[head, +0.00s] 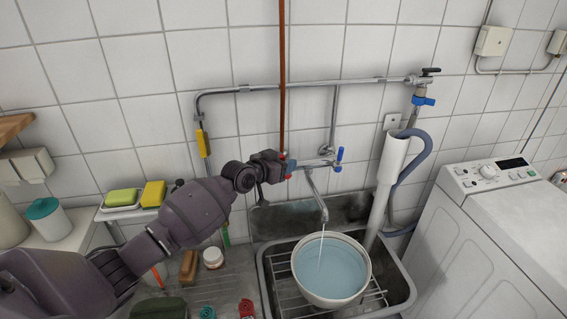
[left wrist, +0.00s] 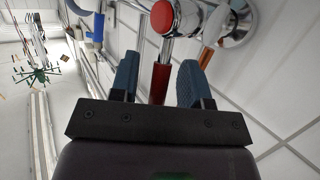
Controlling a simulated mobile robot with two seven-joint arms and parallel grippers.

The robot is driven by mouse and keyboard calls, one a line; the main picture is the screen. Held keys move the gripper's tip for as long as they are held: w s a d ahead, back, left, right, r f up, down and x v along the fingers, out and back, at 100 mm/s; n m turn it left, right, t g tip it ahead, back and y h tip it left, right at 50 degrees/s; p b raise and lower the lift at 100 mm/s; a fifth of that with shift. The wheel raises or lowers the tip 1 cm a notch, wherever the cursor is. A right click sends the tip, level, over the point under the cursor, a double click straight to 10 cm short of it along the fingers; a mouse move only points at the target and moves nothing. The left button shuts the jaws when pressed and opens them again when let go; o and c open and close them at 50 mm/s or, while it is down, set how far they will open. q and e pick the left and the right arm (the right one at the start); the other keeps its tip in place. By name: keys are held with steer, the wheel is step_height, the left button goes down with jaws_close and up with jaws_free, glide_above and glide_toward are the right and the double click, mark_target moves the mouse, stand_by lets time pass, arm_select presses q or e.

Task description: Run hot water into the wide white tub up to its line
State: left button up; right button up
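The wide white tub (head: 332,302) stands on a wire rack in the sink and holds bluish water (head: 330,270). A thin stream falls into it from the tap spout (head: 317,196). I cannot make out a fill line. The wall tap has a blue handle (head: 339,158) on the right and a red handle on the left, mostly hidden behind my left gripper (head: 284,165). In the left wrist view, the red handle (left wrist: 161,78) lies between the blue fingers of my left gripper (left wrist: 158,75), with gaps on both sides. That gripper is open. My right gripper is not in view.
The grey sink (head: 402,297) surrounds the tub. A grey hose (head: 420,158) and white pipe (head: 391,160) stand at its right, beside the washing machine (head: 510,220). Sponges (head: 153,193), a jar (head: 213,257) and brushes crowd the left.

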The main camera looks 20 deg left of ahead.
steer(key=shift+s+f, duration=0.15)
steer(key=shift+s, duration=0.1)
arm_select(q)
steer(key=v, duration=1.1)
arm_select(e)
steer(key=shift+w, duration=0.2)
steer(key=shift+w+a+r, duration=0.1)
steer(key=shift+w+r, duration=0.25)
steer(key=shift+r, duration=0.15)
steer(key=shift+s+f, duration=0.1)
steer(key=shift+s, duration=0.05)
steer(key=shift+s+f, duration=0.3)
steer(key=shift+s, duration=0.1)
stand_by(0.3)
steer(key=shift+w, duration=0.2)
